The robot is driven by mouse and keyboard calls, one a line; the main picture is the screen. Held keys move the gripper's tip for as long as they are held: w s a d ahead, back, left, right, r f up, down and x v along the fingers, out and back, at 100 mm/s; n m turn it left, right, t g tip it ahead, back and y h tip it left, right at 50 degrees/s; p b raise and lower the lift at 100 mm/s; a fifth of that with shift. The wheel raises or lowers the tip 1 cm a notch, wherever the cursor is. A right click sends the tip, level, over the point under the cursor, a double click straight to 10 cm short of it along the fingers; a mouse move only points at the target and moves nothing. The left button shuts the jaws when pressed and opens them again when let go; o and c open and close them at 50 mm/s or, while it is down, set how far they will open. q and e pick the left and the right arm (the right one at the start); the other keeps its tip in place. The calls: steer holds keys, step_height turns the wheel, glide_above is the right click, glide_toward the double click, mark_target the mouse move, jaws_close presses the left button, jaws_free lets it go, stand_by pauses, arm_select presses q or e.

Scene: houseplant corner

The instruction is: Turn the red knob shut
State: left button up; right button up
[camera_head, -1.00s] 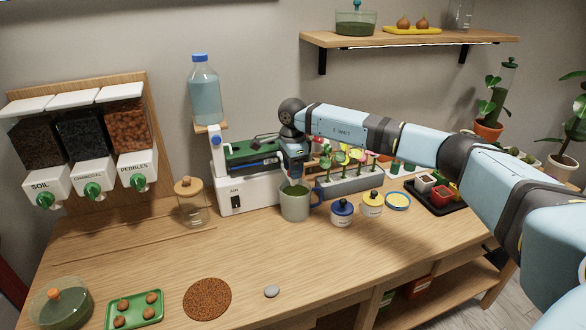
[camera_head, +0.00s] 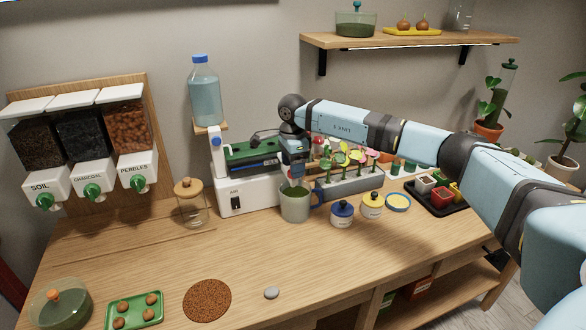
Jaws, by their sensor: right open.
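My right gripper (camera_head: 293,172) points down from the end of my right arm, just behind and above a grey-green mug (camera_head: 295,207) with green contents. It is beside the right end of the white machine marked AIR (camera_head: 250,197); its fingertips are small and partly lost against the mug. A small red part (camera_head: 319,140) shows just right of the gripper, below my forearm. I cannot tell whether it is the red knob, as my arm hides much of that area. My left gripper is not in view.
A planter with several seedlings (camera_head: 350,183) stands right of the mug. A blue-lidded jar (camera_head: 342,213) and a yellow-lidded jar (camera_head: 372,205) stand in front. A water bottle (camera_head: 205,92) stands above the machine's left end. The front middle of the table is mostly clear.

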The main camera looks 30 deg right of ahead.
step_height(320, 180, up, 13)
steer(key=shift+f+b, duration=0.2)
steer(key=shift+b, duration=0.15)
stand_by(0.4)
